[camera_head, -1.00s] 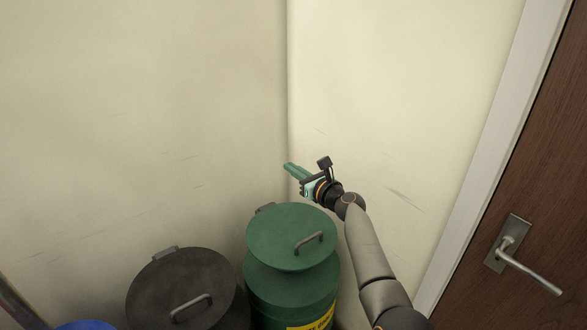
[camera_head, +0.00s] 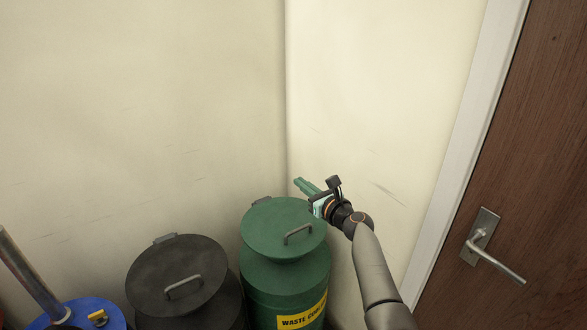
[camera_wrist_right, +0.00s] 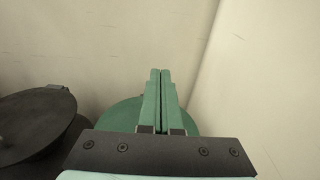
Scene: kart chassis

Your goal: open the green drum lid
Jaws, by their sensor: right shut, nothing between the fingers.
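The green drum (camera_head: 287,285) stands near the wall corner with a yellow label on its front. My right gripper (camera_head: 299,183) is shut and empty, above and behind the right part of the lid as seen in the head view. In the right wrist view the shut fingers (camera_wrist_right: 160,72) point toward the wall, with the green lid (camera_wrist_right: 120,116) below and behind them. My left gripper is not in view.
A black drum (camera_head: 180,275) with a handled lid stands left of the green one. A blue drum (camera_head: 85,312) with a yellow fitting and a grey pipe is at the far left. Walls close in behind. A brown door (camera_head: 530,170) with a lever handle (camera_head: 490,255) is at right.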

